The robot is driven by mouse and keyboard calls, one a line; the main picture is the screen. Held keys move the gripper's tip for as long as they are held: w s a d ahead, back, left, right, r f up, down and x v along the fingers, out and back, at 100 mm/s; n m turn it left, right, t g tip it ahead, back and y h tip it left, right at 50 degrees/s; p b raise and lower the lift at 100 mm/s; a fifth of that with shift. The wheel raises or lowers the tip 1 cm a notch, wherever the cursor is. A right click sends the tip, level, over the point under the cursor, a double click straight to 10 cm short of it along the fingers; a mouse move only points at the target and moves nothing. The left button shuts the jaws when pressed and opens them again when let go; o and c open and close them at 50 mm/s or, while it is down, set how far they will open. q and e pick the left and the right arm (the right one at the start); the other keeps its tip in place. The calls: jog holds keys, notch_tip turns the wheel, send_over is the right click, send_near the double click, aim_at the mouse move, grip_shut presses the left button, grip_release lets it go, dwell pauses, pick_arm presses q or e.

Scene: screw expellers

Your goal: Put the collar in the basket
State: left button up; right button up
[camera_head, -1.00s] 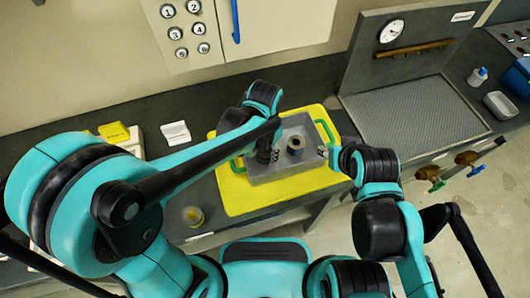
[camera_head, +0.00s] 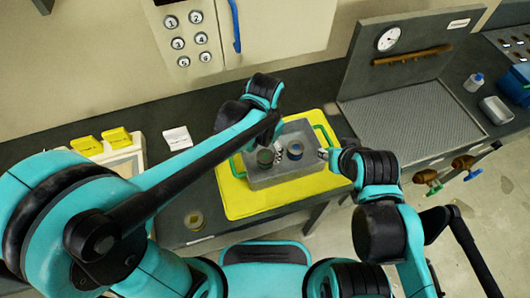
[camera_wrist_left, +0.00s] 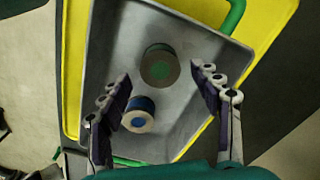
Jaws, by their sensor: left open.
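The basket (camera_head: 310,170) is a grey tray with green handles, on a yellow mat. Two short cylinders stand in it: a green-topped one (camera_head: 265,157) and a blue-ringed one (camera_head: 295,151). I cannot tell for certain which is the collar. In the left wrist view, the green-topped cylinder (camera_wrist_left: 159,65) lies between and beyond the fingertips of my open left gripper (camera_wrist_left: 162,76); the blue-ringed one (camera_wrist_left: 139,115) is beside the left-hand finger. In the head view my left arm partly hides that gripper. My right gripper (camera_head: 324,154) is at the basket's right edge, its jaws too small to read.
The yellow mat (camera_head: 240,205) lies on the dark counter. A small yellowish jar (camera_head: 194,218) stands left of it. A white card (camera_head: 177,138) and a pale box with yellow pieces (camera_head: 117,138) are further left. A grey grated station (camera_head: 415,125) stands to the right.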

aim_at(265, 157)
pick_arm(q)
notch_tip(265, 157, up, 8)
jog(key=p, duration=0.2)
jog(key=s+a+r+n+t, duration=0.1)
jog(key=s+a+n+t, duration=0.1)
jog(key=a, duration=0.7)
jog(key=s+a+r+n+t, duration=0.1)
jog(key=s+a+n+t, duration=0.2)
jog(key=a+n+t, duration=0.2)
jog(key=a, duration=0.3)
jog(key=shift+a+n, duration=0.3)
jog(key=shift+a, duration=0.1)
jog(key=shift+s+f, duration=0.1)
jog(key=shift+f, duration=0.25)
